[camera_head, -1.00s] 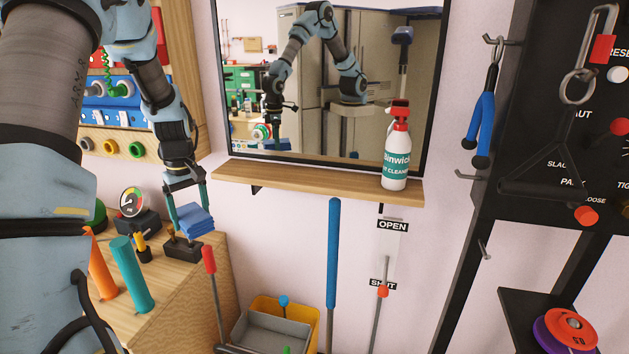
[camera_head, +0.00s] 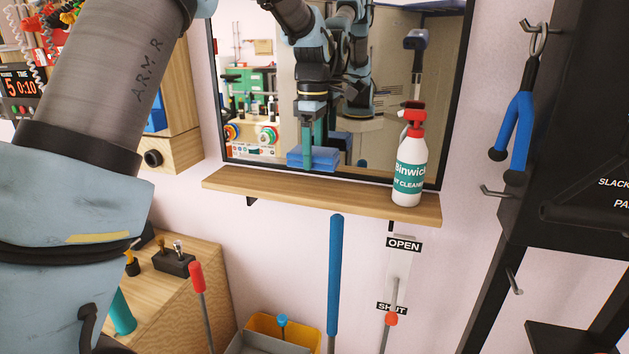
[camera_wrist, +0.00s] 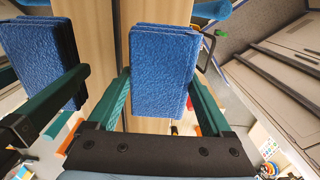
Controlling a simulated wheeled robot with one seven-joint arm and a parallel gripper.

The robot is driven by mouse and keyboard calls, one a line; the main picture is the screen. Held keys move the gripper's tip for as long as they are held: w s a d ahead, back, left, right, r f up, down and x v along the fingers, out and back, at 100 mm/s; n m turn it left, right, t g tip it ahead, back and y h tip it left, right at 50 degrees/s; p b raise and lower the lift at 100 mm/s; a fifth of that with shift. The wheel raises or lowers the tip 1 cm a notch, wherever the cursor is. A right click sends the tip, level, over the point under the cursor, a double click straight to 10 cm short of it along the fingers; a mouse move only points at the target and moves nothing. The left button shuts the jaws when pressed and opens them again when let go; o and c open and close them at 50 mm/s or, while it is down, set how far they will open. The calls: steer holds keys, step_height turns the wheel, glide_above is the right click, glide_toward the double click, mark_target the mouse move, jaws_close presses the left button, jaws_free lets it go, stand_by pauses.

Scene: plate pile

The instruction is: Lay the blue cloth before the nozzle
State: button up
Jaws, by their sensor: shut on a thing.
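The folded blue cloth (camera_head: 312,158) is held in my gripper (camera_head: 314,140), whose green fingers point down over the shelf, left of the bottle. In the wrist view the cloth (camera_wrist: 163,75) sits between the two fingers. In the head view it appears a little above the shelf, close to the mirror. The white spray bottle (camera_head: 409,175) stands upright on the shelf's right part. Its red nozzle (camera_head: 411,114) points left, toward the cloth's side, with a gap between them.
The wooden shelf (camera_head: 270,190) runs under the mirror (camera_head: 250,60), which shows reflections of my arm and the cloth. The shelf left of the cloth is clear. A blue handle (camera_head: 335,270) stands below the shelf; a wooden bench (camera_head: 165,300) is at lower left.

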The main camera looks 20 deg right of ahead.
mark_target(313, 190)
steer(key=shift+f+p, duration=0.55)
steer(key=shift+f, duration=2.75)
steer(key=shift+f, duration=0.15)
steer(key=o, duration=1.1)
steer(key=shift+o, duration=0.2)
